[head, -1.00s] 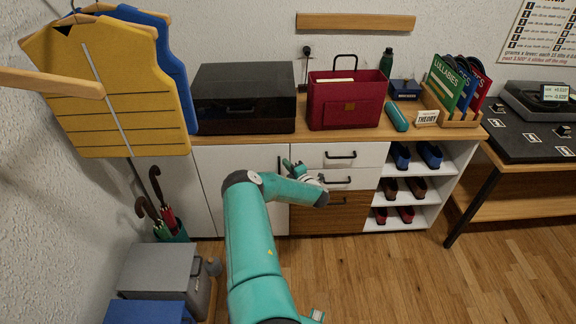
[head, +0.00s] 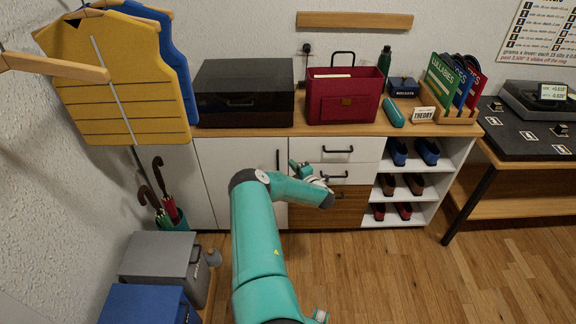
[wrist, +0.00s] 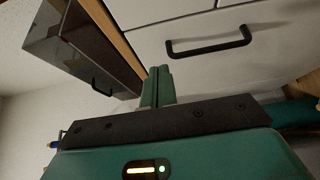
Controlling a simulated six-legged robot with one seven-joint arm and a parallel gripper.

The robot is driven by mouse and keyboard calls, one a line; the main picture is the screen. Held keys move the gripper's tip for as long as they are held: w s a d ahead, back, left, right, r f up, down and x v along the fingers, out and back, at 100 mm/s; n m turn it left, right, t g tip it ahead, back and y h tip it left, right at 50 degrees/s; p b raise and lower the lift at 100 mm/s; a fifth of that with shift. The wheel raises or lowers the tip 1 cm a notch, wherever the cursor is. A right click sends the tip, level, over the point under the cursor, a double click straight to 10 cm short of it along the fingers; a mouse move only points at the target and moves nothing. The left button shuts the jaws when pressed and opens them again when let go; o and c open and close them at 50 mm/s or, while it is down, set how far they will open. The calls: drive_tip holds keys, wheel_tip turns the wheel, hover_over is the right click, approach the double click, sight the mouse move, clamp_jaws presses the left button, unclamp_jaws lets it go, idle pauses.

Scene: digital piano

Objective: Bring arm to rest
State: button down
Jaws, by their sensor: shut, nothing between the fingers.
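My teal arm reaches up from the bottom of the head view and bends at a dark elbow joint. My gripper (head: 297,167) is in front of the white drawers, just left of their black handles. In the wrist view my gripper's green fingers (wrist: 157,86) are together with nothing between them. A black drawer handle (wrist: 209,42) shows beyond them in the wrist view, apart from the fingers. Part of my gripper is hidden behind my forearm in the head view.
The cabinet (head: 240,170) carries a black case (head: 243,92), a red bag (head: 343,98) and songbooks (head: 440,80). Umbrellas (head: 165,205) and grey and blue boxes (head: 165,255) stand lower left. The wooden floor (head: 400,270) at right is clear.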

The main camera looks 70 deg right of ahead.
drive_tip(key=s+d, duration=0.1)
drive_tip(key=s, duration=0.5)
drive_tip(key=shift+s+d, duration=0.15)
drive_tip(key=shift+s, duration=0.05)
